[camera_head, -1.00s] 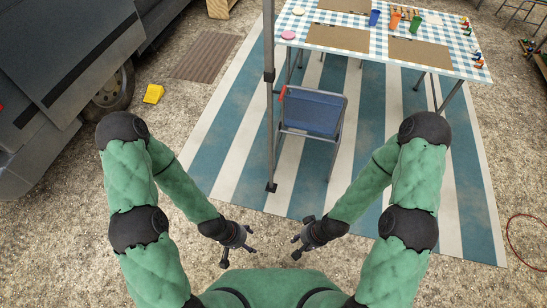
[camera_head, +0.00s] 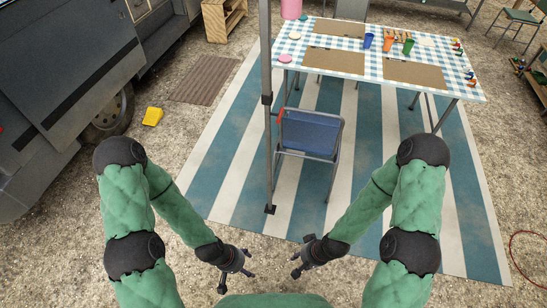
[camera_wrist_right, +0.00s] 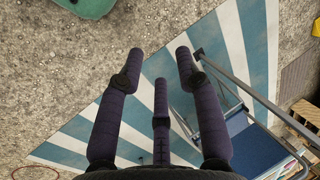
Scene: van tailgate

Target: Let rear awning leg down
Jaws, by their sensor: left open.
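The awning leg (camera_head: 267,150) is a thin grey upright pole. It has a black clamp partway up and a dark foot (camera_head: 270,209) at the striped mat's near part. Its top runs out of the head view. My left gripper (camera_head: 236,282) is open and empty, low and nearer to me than the foot, slightly left of it. My right gripper (camera_head: 296,266) is also open and empty, nearer to me and slightly right of the foot. In the right wrist view, its fingers (camera_wrist_right: 160,75) are spread, and a grey pole (camera_wrist_right: 258,100) shows beyond them.
A blue folding chair (camera_head: 310,135) stands just right of the leg. Behind it is a table with a checked cloth (camera_head: 370,62). The grey van (camera_head: 60,80) and a yellow block (camera_head: 152,116) are at left. Bare gravel and mat lie around the leg's foot.

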